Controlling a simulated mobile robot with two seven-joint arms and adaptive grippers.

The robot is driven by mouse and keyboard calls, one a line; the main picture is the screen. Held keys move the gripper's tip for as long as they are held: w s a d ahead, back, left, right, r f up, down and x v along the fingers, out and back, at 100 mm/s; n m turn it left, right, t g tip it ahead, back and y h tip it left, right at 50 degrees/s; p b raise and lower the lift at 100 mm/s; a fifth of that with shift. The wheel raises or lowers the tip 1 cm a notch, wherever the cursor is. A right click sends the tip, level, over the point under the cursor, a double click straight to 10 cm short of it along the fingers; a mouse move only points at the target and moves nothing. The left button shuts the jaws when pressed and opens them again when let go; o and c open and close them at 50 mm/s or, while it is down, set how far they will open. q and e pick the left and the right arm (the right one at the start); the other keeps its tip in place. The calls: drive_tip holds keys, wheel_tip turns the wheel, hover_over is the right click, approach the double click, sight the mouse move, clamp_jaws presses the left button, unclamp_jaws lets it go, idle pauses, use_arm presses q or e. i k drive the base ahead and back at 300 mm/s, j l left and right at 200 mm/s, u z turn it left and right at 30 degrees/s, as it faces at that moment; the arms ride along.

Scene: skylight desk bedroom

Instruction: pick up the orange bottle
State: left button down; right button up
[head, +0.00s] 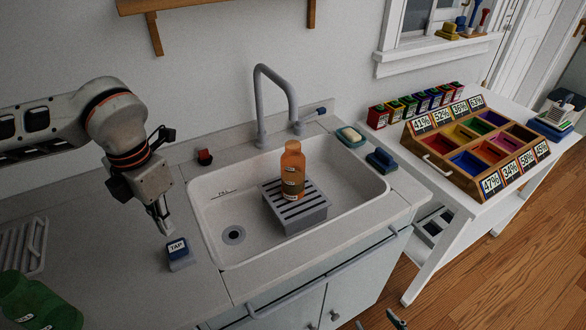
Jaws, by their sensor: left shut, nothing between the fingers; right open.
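The orange bottle (292,170) stands upright on a grey slatted rack (312,218) inside the white sink (345,215). It has a dark label band around its lower body. My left gripper (164,222) is shut and empty, pointing down above the counter left of the sink, just behind the blue TAP block. It is well apart from the bottle. My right gripper (381,322) shows only its fingertips at the bottom edge, open, in front of the cabinet and far from the bottle.
A grey faucet (278,95) arches behind the bottle. The blue TAP block (179,252) sits near the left gripper. A green object (38,300) lies at lower left. A soap dish (350,137) and blue brush (381,159) sit right of the sink. A wooden sorting tray (440,165) stands on the side table.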

sight(292, 160)
drive_tip(key=k+l, duration=0.2)
drive_tip(key=l, duration=0.2)
drive_tip(key=k+l, duration=0.2)
drive_tip(key=l, duration=0.2)
drive_tip(key=k+l, duration=0.2)
drive_tip(key=l, duration=0.2)
